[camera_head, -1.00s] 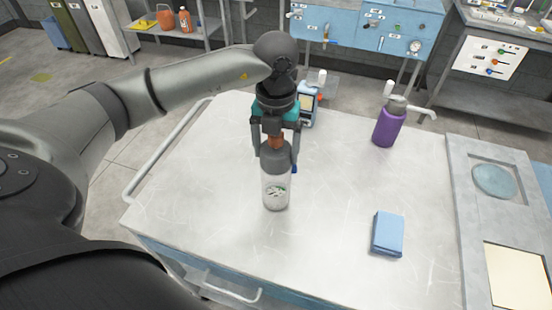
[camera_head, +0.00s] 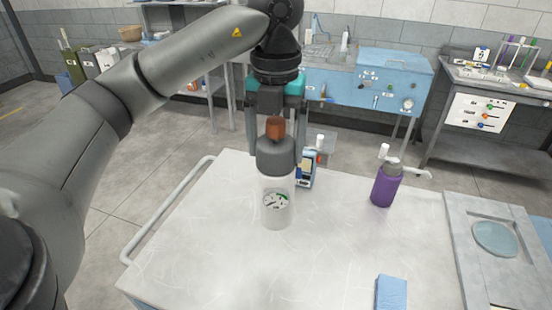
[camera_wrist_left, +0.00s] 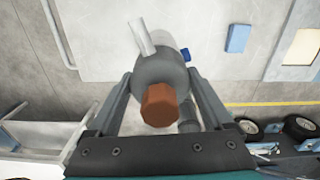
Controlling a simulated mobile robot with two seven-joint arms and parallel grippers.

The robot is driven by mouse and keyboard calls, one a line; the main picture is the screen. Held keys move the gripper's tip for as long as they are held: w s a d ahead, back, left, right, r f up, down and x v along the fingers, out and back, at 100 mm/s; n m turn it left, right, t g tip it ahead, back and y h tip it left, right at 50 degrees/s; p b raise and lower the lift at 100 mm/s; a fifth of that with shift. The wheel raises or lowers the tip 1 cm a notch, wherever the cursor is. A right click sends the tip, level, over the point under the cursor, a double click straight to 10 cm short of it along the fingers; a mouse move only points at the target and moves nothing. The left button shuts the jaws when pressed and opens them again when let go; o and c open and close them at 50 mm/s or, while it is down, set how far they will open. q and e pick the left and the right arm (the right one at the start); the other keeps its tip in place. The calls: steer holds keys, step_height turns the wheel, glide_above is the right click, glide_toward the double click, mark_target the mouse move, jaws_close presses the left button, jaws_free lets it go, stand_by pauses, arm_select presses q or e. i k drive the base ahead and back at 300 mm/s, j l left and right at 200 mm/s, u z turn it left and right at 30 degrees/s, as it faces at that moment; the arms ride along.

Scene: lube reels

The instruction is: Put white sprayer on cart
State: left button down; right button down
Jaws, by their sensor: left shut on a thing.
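The white sprayer (camera_head: 277,205) is a clear-white bottle with a dark grey top, an orange-brown knob and a round label. My left gripper (camera_head: 276,160) comes down from above and is shut on its grey top. The sprayer is upright and held above the white-topped cart (camera_head: 200,245), which has a rail handle at the left. In the left wrist view the gripper (camera_wrist_left: 160,78) has a finger on each side of the sprayer's grey top (camera_wrist_left: 158,70), with a pale nozzle pointing up-left. My right gripper is not in view.
A blue and white device (camera_head: 307,172) stands just behind the sprayer. A purple bottle (camera_head: 386,187) with a pump top is at the back right. A light blue block (camera_head: 391,292) lies at the front. A grey panel with a round plate (camera_head: 496,239) is at the right. The cart's middle is clear.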

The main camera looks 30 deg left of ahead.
mark_target(239, 178)
steer(key=k, duration=1)
